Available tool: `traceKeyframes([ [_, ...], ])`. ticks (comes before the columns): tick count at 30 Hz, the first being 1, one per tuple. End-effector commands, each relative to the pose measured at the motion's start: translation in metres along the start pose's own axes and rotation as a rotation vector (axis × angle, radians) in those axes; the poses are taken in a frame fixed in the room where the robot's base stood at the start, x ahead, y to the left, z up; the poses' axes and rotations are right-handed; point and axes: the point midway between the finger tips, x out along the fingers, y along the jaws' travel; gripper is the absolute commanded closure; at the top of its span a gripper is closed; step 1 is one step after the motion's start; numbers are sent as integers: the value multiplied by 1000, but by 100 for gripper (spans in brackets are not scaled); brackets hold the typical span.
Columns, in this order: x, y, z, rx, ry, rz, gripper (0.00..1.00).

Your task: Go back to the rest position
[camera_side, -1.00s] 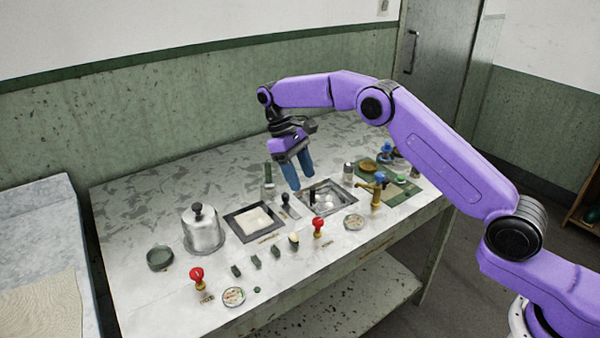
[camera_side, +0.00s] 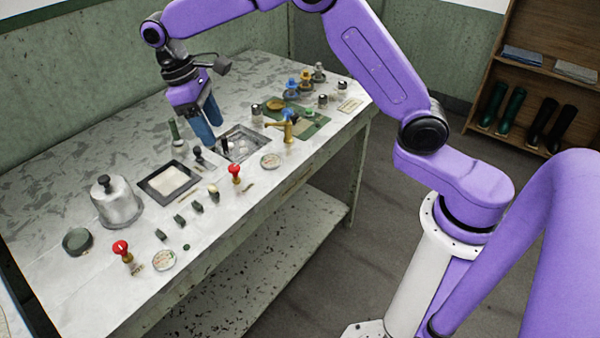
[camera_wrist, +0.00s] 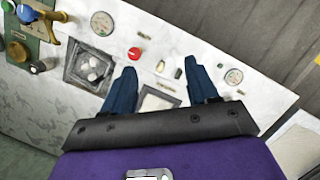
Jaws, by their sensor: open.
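My gripper (camera_side: 207,125) is a purple and black hand with two blue fingers. In the side view it hangs above the table between two square basins, and its fingers point down. In the wrist view my gripper (camera_wrist: 163,90) shows its two fingers spread apart with nothing between them. One basin (camera_side: 228,133) has a dark grey frame and a grey inside; it also shows in the wrist view (camera_wrist: 68,76), left of the fingers. The other basin (camera_side: 143,186) has a black frame and a pale inside; in the wrist view it is partly hidden behind my gripper.
A metal bell-shaped cover (camera_side: 117,205), a dark round dish (camera_side: 77,241), red-topped handles (camera_side: 234,172) (camera_side: 121,249) and several small dark blocks stand on the table. A brass tap (camera_side: 289,128) and a green mat (camera_side: 312,125) lie toward the right. A boot shelf (camera_side: 540,80) stands beyond.

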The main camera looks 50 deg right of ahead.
Motion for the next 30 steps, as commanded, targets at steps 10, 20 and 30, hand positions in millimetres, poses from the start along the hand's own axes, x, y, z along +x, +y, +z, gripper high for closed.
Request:
traceKeyframes([
  [10, -2, -60, 95, -166, 108, 40, 41],
  [20, 29, -93, 204, -321, 205, 54, 41],
  [30, 77, -102, 301, -459, 285, 51, 41],
])
